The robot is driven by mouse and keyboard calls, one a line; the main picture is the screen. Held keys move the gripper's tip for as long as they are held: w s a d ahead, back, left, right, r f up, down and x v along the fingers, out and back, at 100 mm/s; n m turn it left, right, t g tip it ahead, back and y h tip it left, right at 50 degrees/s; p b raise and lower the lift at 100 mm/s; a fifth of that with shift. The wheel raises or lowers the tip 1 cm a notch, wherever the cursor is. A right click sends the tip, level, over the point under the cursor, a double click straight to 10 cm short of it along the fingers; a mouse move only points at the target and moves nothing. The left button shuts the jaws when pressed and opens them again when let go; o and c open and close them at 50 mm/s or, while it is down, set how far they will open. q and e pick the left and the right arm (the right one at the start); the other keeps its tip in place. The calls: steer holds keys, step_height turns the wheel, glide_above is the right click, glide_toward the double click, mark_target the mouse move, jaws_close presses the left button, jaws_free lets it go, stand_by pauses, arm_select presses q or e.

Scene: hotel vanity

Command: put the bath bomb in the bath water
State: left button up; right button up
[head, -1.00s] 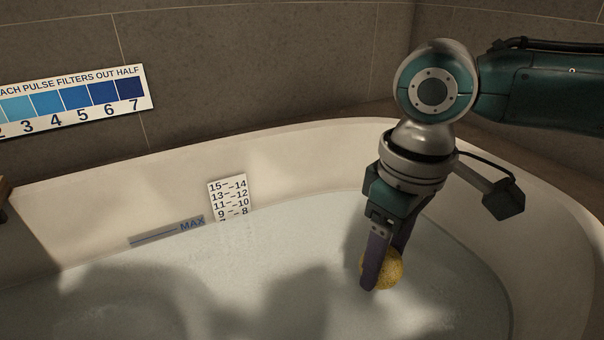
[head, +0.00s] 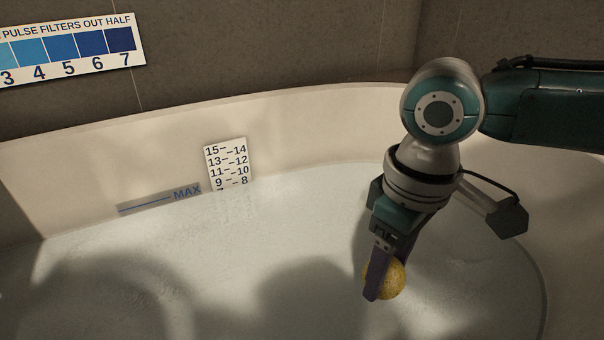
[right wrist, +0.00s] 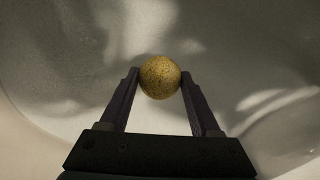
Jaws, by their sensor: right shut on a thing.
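The bath bomb is a speckled yellow ball (head: 391,281), held between the fingers of my right gripper (head: 380,279). In the right wrist view the bath bomb (right wrist: 160,77) sits between both fingertips of the gripper (right wrist: 160,85), which touch its sides. The bath water (head: 230,260) is pale grey and fills the tub below. The gripper points down over the water at the right side of the tub. I cannot tell how high the ball is above the surface. My left gripper is not in view.
The cream tub wall (head: 330,130) curves behind and to the right of my arm. A white number scale (head: 227,164) and a MAX mark (head: 160,199) are on its inside. A blue-squared chart (head: 70,48) hangs on the brown wall. Open water lies to the left.

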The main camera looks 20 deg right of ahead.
steer(key=shift+f, duration=0.15)
steer(key=o, duration=1.5)
steer(key=r+p, duration=0.2)
steer(key=r, duration=0.1)
steer(key=r+p, duration=0.2)
steer(key=r, duration=0.1)
steer(key=r+p, duration=0.2)
steer(key=r, duration=0.2)
steer(key=shift+s+d+p, duration=0.1)
steer(key=shift+s+p, duration=0.15)
steer(key=shift+p, duration=0.15)
